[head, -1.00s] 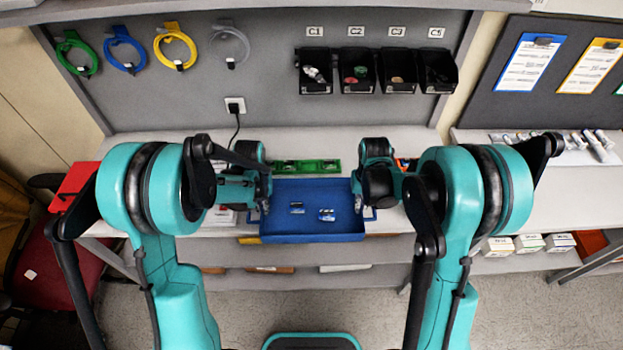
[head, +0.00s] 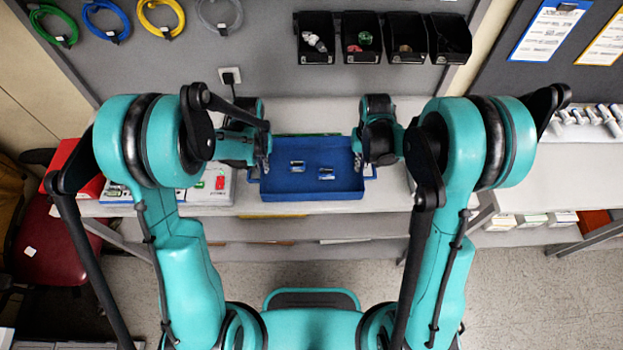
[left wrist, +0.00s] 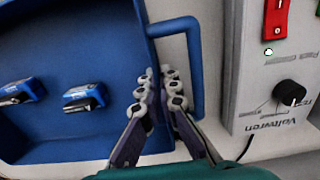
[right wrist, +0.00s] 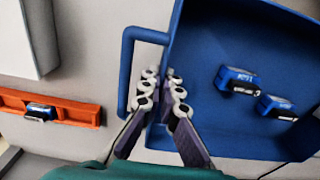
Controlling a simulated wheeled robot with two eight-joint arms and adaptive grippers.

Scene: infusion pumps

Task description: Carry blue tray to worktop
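The blue tray (head: 310,190) is level between my two grippers over the pale worktop (head: 310,112). Two small blue-and-silver items (head: 297,166) (head: 326,173) lie in it. I cannot tell whether its base touches the worktop. My left gripper (left wrist: 160,88) is closed about the tray's side wall, one finger inside and one in the gap inside the handle (left wrist: 196,75). My right gripper (right wrist: 163,88) is closed the same way on the opposite wall beside its handle (right wrist: 127,75). Both grippers also show in the head view (head: 264,160) (head: 358,153).
A white device with a red switch (left wrist: 275,30) stands close beside the left handle. An orange rail holding a small blue item (right wrist: 42,111) lies beyond the right handle. A green holder (head: 300,134) is mostly hidden behind the tray. Black bins (head: 360,38) hang on the back panel.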

